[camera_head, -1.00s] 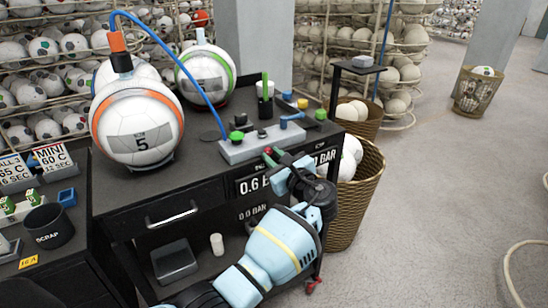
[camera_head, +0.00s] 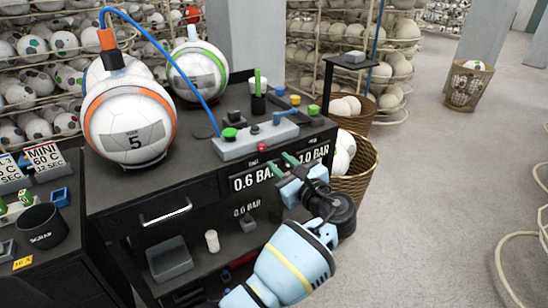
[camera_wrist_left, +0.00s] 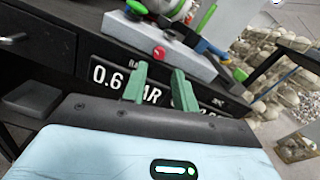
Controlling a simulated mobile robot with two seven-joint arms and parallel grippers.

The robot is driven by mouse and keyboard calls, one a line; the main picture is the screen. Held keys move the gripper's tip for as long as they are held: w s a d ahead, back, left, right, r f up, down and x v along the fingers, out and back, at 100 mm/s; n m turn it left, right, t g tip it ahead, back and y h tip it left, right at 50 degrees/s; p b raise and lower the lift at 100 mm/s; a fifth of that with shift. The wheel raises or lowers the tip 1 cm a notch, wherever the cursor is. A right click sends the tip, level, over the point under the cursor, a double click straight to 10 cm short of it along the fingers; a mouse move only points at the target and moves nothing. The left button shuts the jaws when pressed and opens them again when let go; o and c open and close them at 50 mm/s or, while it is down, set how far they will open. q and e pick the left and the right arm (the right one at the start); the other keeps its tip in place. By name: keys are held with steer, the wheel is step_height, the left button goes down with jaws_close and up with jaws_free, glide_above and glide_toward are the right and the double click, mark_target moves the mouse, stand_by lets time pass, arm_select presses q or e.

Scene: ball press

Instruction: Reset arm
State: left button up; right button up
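My left gripper (camera_head: 284,165) is in front of the black bench, just below and to the right of the grey control box (camera_head: 255,138). Its two green fingers are apart with nothing between them; the left wrist view shows the same gap (camera_wrist_left: 158,88). The fingers overlap the pressure display (camera_head: 255,178) in both views, and I see no contact with the box. The control box has a red button (camera_head: 262,148) on its front and green and blue fittings on top. It also shows in the left wrist view (camera_wrist_left: 185,60). My right gripper is not in view.
The ball marked 5 (camera_head: 130,120) and a green-striped ball (camera_head: 197,72) stand on the bench. A wicker basket of balls (camera_head: 355,170) is close behind my left gripper. A scrap cup (camera_head: 42,226) is at the left. The floor on the right (camera_head: 430,210) is mostly clear.

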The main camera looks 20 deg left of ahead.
arm_select(q)
steer(key=shift+s+d, duration=0.35)
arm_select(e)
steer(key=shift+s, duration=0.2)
arm_select(q)
steer(key=s+a+f+n+g+h+p, duration=0.1)
steer(key=s+f+n+h, duration=0.4)
steer(key=f, duration=1)
steer(key=s+a+f+n+g+h+p, duration=0.1)
steer(key=s+f+h, duration=0.4)
steer(key=s+f, duration=0.75)
steer(key=s+a+f+n+h, duration=0.1)
steer(key=s+f+n+h, duration=0.1)
steer(key=s+n, duration=0.5)
steer(key=s+f+n+h+p, duration=0.1)
steer(key=s+n+h, duration=0.3)
steer(key=s, duration=1.5)
steer(key=f+n, duration=0.1)
steer(key=n, duration=0.2)
steer(key=shift+s+a+n, duration=0.25)
steer(key=shift+a+n, duration=0.1)
steer(key=shift+n, duration=0.05)
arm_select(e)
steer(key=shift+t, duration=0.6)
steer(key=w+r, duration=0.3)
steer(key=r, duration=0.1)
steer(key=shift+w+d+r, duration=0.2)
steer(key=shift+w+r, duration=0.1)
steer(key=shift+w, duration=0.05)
